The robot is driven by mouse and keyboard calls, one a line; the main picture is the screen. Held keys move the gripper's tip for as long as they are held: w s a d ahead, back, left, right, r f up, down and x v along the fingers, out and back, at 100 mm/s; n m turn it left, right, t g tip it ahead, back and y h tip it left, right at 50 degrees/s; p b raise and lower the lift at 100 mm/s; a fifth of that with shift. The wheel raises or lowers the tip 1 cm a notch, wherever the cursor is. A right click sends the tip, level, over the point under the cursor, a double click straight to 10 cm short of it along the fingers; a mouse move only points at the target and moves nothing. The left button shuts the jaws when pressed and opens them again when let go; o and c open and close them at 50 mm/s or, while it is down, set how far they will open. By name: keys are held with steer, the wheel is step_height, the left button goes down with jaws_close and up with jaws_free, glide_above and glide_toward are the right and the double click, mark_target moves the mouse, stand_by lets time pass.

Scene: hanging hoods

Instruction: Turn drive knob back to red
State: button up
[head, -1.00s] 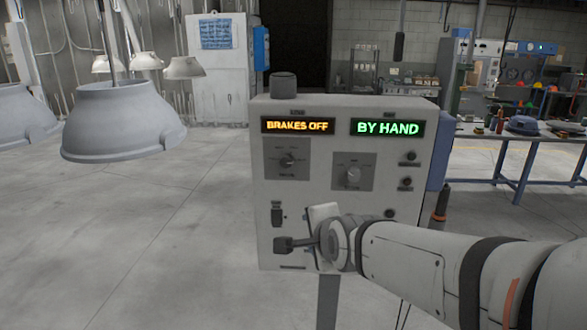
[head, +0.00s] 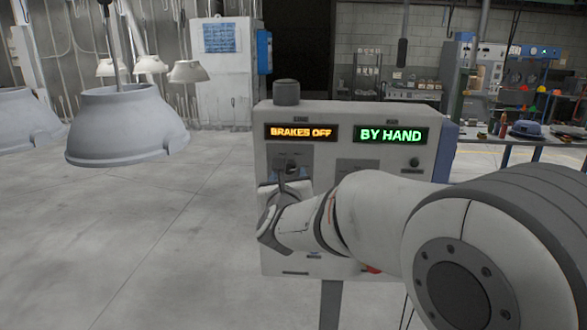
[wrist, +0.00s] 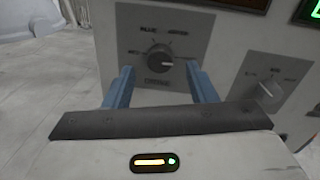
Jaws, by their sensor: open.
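The drive knob (wrist: 160,57) is a dark round knob on a grey plate in the wrist view. Small, blurred words ring it, and a light mark on it points right and slightly down. In the head view the knob (head: 291,168) is on the panel's left plate, partly covered by my gripper (head: 282,183). In the wrist view my gripper (wrist: 158,68) is open, its two blue fingers on either side of the knob and a little below it. No contact is visible.
A second knob (wrist: 267,90) is to the right. Above, displays read BRAKES OFF (head: 301,132) and BY HAND (head: 391,135) on the grey control box (head: 350,110). Grey hoods (head: 127,124) hang at left. A workbench (head: 520,138) stands at right. Floor at left is clear.

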mark_target(289, 169)
steer(key=shift+w+p, duration=0.4)
steer(key=shift+w, duration=1.15)
